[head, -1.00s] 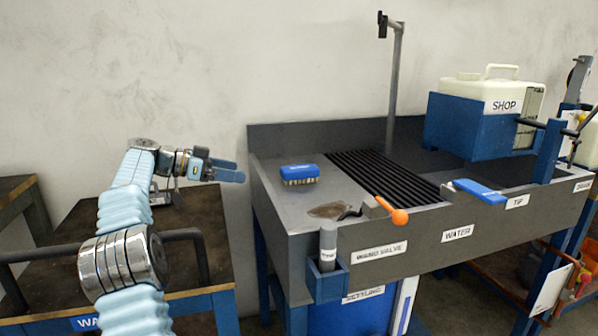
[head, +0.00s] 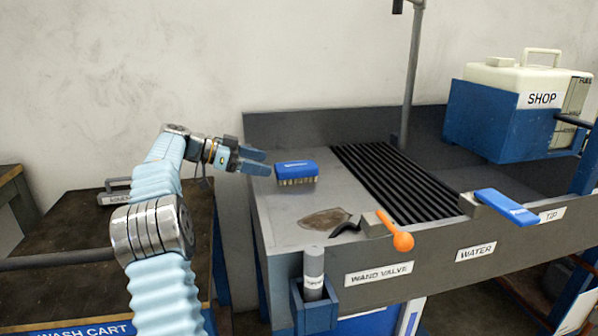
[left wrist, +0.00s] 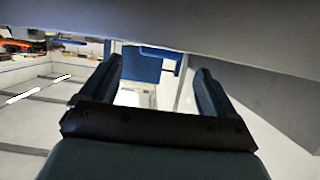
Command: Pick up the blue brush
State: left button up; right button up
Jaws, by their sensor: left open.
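The blue brush (head: 296,172) lies on the grey sink top near its left back corner, blue back up and pale bristles down. My left gripper (head: 262,162) is open and empty, just left of the brush with its fingers pointing right toward it. The fingertips appear close to the brush, but I cannot tell the exact gap. In the left wrist view, the two dark fingers (left wrist: 158,85) stand apart with nothing between them; the brush does not show there. My right gripper is in neither view.
Dark drain slats (head: 395,180) run right of the brush. A white tank (head: 525,78) stands at back right. A dark cart (head: 80,245) is at left.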

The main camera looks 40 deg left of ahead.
aim_at(291, 170)
pick_arm(q)
jog(key=x, duration=0.4)
jog(key=shift+w+b, duration=0.1)
jog(key=shift+b, duration=0.2)
jog(key=x, duration=0.5)
jog(key=c, duration=1.1)
jog(key=shift+r, duration=0.1)
